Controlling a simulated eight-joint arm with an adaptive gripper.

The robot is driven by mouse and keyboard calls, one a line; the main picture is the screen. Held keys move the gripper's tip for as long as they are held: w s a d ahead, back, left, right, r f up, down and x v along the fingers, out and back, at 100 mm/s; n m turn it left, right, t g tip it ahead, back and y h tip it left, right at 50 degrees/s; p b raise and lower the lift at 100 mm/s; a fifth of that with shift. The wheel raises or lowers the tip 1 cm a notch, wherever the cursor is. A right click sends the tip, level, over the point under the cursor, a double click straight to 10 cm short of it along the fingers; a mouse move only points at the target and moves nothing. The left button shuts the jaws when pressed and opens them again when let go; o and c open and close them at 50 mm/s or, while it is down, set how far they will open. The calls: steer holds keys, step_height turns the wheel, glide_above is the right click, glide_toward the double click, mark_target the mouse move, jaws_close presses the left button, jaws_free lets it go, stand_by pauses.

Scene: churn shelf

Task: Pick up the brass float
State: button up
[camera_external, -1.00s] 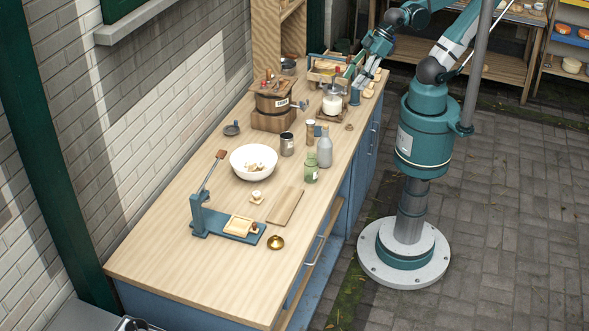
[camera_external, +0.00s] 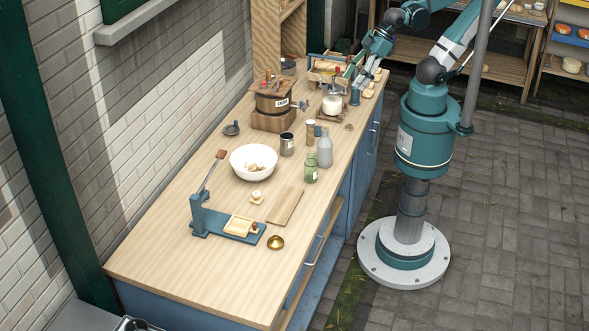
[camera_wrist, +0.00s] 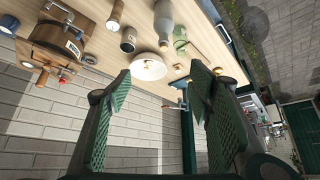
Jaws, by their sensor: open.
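The brass float (camera_external: 276,242) is a small, shiny gold round piece. It lies on the wooden bench (camera_external: 150,250) near its front edge, just right of the blue press base (camera_external: 230,230). In the external view my wrist (camera_external: 378,42) is over the far right end of the bench, well away from the float. My fingertips are hard to make out there.
A white bowl (camera_external: 253,162), wooden board (camera_external: 285,206), grey bottle (camera_external: 325,150), green jar (camera_external: 311,172), tin (camera_external: 287,144) and wooden churn (camera_external: 272,105) stand between my wrist and the float. The press lever (camera_external: 213,170) rises left of it. The bench's near left is clear.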

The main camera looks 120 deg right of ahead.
steer(key=w+a+r+n+g, duration=0.1)
steer(key=w+a+r+n, duration=0.15)
steer(key=w, duration=0.45)
steer(key=w+a+r+n+g, duration=0.1)
steer(key=w+a+r, duration=0.15)
steer(key=w, duration=0.45)
steer(key=n+g+b, duration=0.2)
steer(key=n+g, duration=0.3)
steer(key=n, duration=0.7)
glide_above(275, 241)
steer(key=d, duration=0.1)
steer(key=shift+s+d+f, duration=0.1)
steer(key=shift+s+f, duration=0.05)
steer(key=shift+f, duration=16.5)
steer(key=shift+f, duration=0.1)
